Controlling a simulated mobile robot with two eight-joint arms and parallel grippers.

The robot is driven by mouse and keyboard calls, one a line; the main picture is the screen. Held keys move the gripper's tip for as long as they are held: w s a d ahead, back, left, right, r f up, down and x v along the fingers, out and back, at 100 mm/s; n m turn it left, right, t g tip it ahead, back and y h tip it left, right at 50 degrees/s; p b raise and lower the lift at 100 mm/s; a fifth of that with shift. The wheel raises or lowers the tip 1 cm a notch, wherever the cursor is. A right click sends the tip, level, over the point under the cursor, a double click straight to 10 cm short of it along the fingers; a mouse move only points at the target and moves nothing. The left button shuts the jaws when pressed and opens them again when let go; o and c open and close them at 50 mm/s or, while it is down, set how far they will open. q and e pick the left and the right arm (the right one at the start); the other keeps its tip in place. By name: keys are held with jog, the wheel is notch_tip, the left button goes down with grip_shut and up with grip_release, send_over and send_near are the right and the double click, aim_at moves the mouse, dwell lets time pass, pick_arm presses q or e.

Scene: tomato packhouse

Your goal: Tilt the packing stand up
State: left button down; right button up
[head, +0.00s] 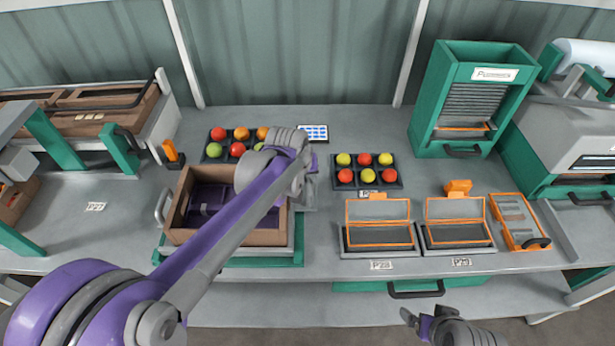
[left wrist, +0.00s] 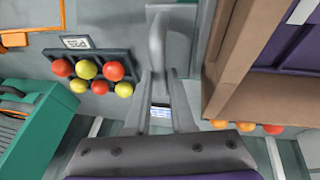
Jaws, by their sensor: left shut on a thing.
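The packing stand has a grey top plate (head: 262,252) over a green base (head: 250,262). It looks level, or nearly so. An open brown crate (head: 223,238) with a dark purple insert (head: 208,198) sits on it. A grey handle (head: 161,207) shows at its left side. My left gripper (head: 309,190) is at the stand's right side. In the left wrist view its fingers (left wrist: 158,78) are shut on the stand's other grey handle (left wrist: 157,42), beside the crate wall (left wrist: 228,70). My left arm hides part of the crate. My right gripper (head: 425,315) is empty, its fingers apart, near the bench front.
Dark trays of tomatoes stand behind the crate (head: 212,155) and right of it (head: 367,184). Orange-framed bins (head: 380,238) line the front right. A green dispenser (head: 428,110) stands at the back. An orange-handled tool (head: 173,155) stands left of the crate.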

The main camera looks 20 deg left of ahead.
pick_arm(q)
jog(key=shift+r, duration=0.1)
jog(key=s+r+t, duration=0.1)
jog(key=r+t+p, duration=0.1)
jog(key=r, duration=0.1)
jog(key=s+r+t+p, duration=0.1)
jog(key=shift+s+d+r+y, duration=0.3)
jog(key=shift+d+y, duration=0.1)
jog(key=shift+w, duration=0.1)
jog(key=c, duration=0.8)
grip_release()
jog(key=shift+o, duration=0.2)
jog(key=p+v, duration=0.1)
jog(key=v, duration=1)
jog(key=shift+f, duration=0.1)
